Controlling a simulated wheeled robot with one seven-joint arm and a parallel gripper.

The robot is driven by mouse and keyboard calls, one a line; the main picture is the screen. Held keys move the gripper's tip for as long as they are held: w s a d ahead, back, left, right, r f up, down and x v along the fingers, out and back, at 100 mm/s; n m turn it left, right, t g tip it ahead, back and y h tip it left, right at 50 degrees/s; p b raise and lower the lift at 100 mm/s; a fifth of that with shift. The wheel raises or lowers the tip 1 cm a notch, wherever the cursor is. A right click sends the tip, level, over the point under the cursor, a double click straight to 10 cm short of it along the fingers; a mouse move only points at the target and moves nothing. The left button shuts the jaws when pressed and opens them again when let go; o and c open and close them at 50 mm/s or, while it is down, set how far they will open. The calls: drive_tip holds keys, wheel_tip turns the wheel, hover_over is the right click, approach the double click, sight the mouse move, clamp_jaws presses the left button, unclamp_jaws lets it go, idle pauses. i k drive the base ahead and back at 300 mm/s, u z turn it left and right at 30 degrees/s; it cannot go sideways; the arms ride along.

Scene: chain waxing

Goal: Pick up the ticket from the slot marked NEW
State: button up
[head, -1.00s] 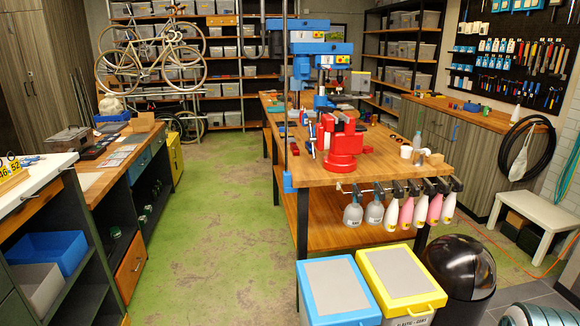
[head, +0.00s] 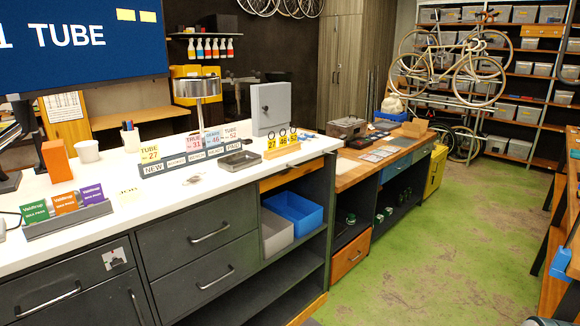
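A dark ticket rack (head: 180,166) with several labelled slots stands on the white counter. Its left end is marked NEW. A pale yellow ticket reading TUBE 27 (head: 150,153) stands upright at the NEW slot. More tickets stand further right in the rack: a pink one with 31 (head: 193,143), a blue one with 46 (head: 213,138) and a pale one with 52 (head: 231,133). My gripper is not in view.
The white counter (head: 110,190) has drawers below. Left of the rack are a card holder (head: 68,220), a white cup (head: 87,151) and a pen cup (head: 131,140). Right are a metal tray (head: 239,160), numbered yellow tags (head: 283,142) and a grey box (head: 270,108). Green floor is clear at right.

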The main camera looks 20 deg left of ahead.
sight(150, 153)
drive_tip(key=u, duration=0.95)
drive_tip(key=i, duration=1.3)
drive_tip(key=u, duration=0.55)
